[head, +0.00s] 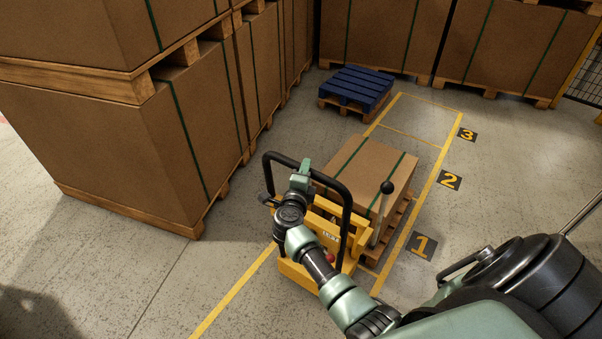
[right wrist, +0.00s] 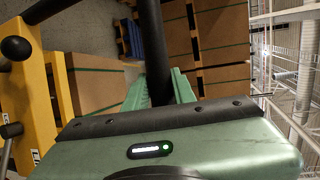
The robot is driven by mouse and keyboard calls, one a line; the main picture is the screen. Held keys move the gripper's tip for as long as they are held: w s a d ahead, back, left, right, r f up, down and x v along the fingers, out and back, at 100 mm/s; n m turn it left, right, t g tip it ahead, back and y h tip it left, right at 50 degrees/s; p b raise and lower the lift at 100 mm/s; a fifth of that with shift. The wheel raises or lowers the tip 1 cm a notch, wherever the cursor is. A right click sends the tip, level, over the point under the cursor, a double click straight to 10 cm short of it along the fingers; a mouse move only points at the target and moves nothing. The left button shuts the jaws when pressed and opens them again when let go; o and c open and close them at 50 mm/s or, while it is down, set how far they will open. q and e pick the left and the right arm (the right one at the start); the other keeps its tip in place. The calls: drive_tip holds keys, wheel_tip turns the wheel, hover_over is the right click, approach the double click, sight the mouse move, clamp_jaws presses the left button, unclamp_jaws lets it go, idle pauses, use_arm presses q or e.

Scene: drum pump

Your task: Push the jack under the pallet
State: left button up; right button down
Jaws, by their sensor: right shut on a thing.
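The yellow jack (head: 325,228) stands close against the near end of the loaded pallet (head: 402,222), which carries a strapped cardboard box (head: 368,165). The jack has a black hoop handle (head: 346,212) and a lever with a black ball knob (head: 387,188). Its forks are hidden, so I cannot tell how far under the pallet they reach. My right gripper (head: 304,172) is shut on the handle's top bar. In the right wrist view the black bar (right wrist: 152,45) passes between the green jaws (right wrist: 160,90). My left gripper is not in view.
Yellow floor lines (head: 437,185) frame a lane with markers 1 (head: 422,246), 2 (head: 450,180) and 3 (head: 467,134). Its far part is clear. A blue pallet (head: 357,86) lies beyond on a wooden one. Stacked boxes (head: 130,155) stand at left; more line the back. Floor at right is open.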

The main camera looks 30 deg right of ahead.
drive_tip(key=shift+w+d, duration=0.15)
drive_tip(key=shift+d, duration=0.25)
drive_tip(key=c, duration=1.2)
unclamp_jaws()
drive_tip(key=shift+d+f, duration=0.1)
drive_tip(key=shift+d, duration=0.1)
drive_tip(key=shift+o, duration=0.2)
drive_tip(key=shift+a, duration=0.35)
drive_tip(key=shift+s+a, duration=0.3)
drive_tip(key=shift+s, duration=0.05)
use_arm(q)
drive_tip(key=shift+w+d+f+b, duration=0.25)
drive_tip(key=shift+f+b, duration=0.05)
drive_tip(key=shift+b, duration=0.05)
use_arm(e)
drive_tip(key=v, duration=0.7)
drive_tip(key=shift+d, duration=0.1)
